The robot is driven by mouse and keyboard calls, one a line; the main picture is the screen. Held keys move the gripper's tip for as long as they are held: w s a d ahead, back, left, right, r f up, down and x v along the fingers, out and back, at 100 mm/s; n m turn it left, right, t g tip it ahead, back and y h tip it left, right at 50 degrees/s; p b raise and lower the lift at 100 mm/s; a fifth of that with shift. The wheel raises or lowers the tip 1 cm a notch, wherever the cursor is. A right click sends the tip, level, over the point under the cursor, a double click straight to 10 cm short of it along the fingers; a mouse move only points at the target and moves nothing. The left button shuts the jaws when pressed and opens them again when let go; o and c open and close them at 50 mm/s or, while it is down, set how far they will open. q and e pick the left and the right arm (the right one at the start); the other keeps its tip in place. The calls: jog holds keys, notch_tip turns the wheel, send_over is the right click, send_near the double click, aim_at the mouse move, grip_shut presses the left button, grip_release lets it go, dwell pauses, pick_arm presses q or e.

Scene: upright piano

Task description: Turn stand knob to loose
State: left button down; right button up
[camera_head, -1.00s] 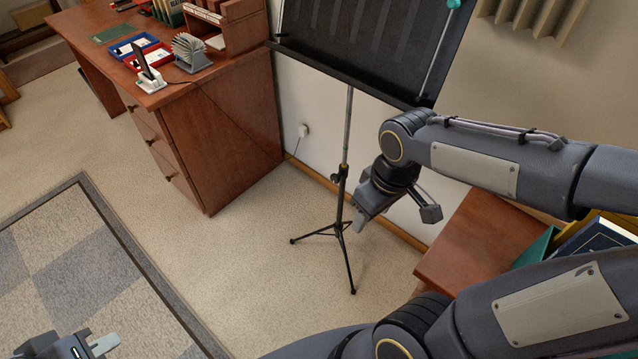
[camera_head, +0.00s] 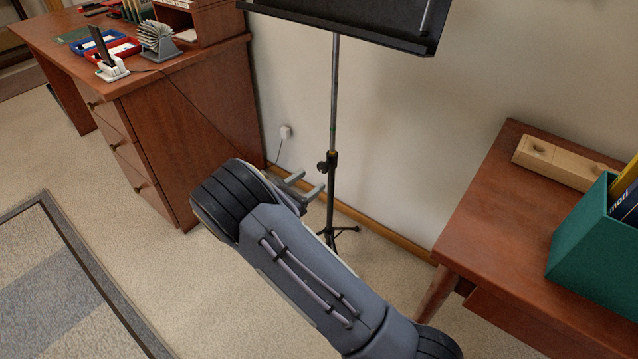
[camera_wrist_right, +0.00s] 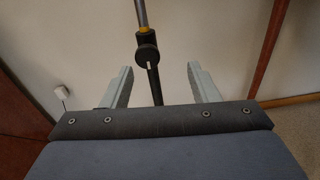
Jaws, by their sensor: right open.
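The music stand has a black desk (camera_head: 350,22) at the top of the head view and a thin grey pole (camera_head: 334,90) running down to a black tripod base. A small dark knob (camera_head: 322,167) sits at the collar on the pole. In the right wrist view the round black knob (camera_wrist_right: 147,53) shows just beyond the fingertips, below a yellow ring. My right gripper (camera_head: 308,182) is open and empty. Its two pale fingers point at the pole, with the knob between their lines of sight in the wrist view (camera_wrist_right: 159,70). I cannot tell any contact. My arm hides part of the tripod.
A wooden desk (camera_head: 190,110) with drawers stands at the left. A wooden table (camera_head: 490,220) with a teal box (camera_head: 590,250) and a wooden block (camera_head: 560,160) stands at the right. The wall (camera_head: 400,130) is close behind the stand.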

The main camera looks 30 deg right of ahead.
aim_at(321, 167)
jog(key=shift+n+t, duration=0.5)
jog(key=shift+t, duration=0.1)
jog(key=x, duration=0.2)
jog(key=w+b+x, duration=0.1)
jog(key=x, duration=0.1)
jog(key=b+x, duration=0.1)
jog(key=x, duration=0.2)
jog(key=shift+w+a+f, duration=0.2)
jog(key=shift+a+f, duration=0.05)
jog(key=shift+f, duration=0.1)
jog(key=c, duration=0.9)
